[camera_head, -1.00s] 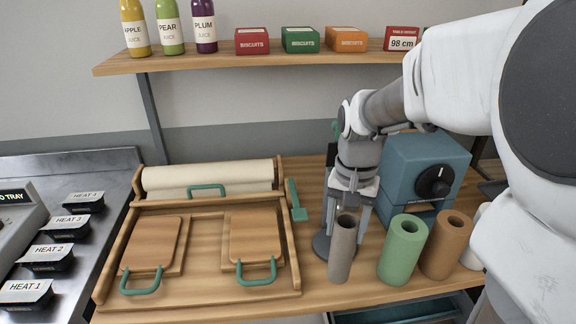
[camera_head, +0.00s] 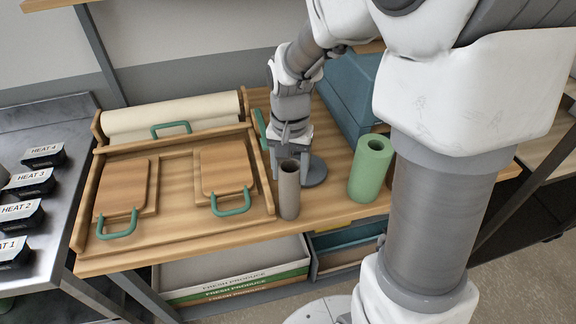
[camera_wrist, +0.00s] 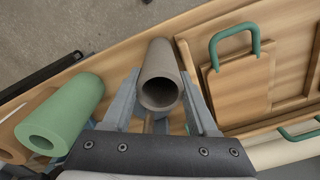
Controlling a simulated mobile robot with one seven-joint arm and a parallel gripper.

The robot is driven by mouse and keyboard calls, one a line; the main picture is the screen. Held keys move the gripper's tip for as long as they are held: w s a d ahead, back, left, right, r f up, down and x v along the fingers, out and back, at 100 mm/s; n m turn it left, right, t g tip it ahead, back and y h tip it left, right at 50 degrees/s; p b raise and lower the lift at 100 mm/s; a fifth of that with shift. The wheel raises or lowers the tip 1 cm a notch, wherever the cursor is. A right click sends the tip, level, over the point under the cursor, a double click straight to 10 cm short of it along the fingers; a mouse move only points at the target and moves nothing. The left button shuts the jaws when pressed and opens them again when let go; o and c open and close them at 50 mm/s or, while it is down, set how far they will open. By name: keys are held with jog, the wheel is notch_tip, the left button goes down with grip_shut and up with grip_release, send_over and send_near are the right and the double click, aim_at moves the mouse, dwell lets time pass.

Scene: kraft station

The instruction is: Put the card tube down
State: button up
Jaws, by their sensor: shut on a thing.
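The card tube (camera_head: 289,190) is a grey-brown hollow cylinder. It stands about upright at the front edge of the wooden worktop (camera_head: 330,205), right of the wooden board with two lids. My gripper (camera_head: 284,165) is behind the tube in the head view, reaching down. In the wrist view the card tube (camera_wrist: 160,82) sits between the two grey fingers of my gripper (camera_wrist: 160,105), its open end facing the camera. The fingers are shut on it. I cannot tell whether its lower end touches the worktop.
A green roll (camera_head: 371,168) stands to the right, with a brown roll (camera_wrist: 22,112) beside it, mostly hidden in the head view. A blue box (camera_head: 350,92) stands behind. The framed board (camera_head: 180,218) with green-handled lids is on the left. Crates (camera_head: 235,283) lie below the worktop.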

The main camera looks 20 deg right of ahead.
jog(key=o, duration=1)
jog(key=shift+f, duration=0.15)
notch_tip(320, 180, up, 12)
jog(key=p, duration=0.1)
jog(key=shift+s+d+r+n+t, duration=0.25)
jog(key=shift+s+r+n+t, duration=0.6)
jog(key=shift+s, duration=1.45)
jog(key=shift+s+d+r+n+t, duration=0.4)
jog(key=shift+s+n+t, duration=0.6)
jog(key=shift+s, duration=1.35)
jog(key=shift+s+d+r+n+t, duration=0.1)
jog(key=shift+s+r+n+t, duration=0.8)
jog(key=shift+s, duration=1.4)
jog(key=shift+f, duration=0.1)
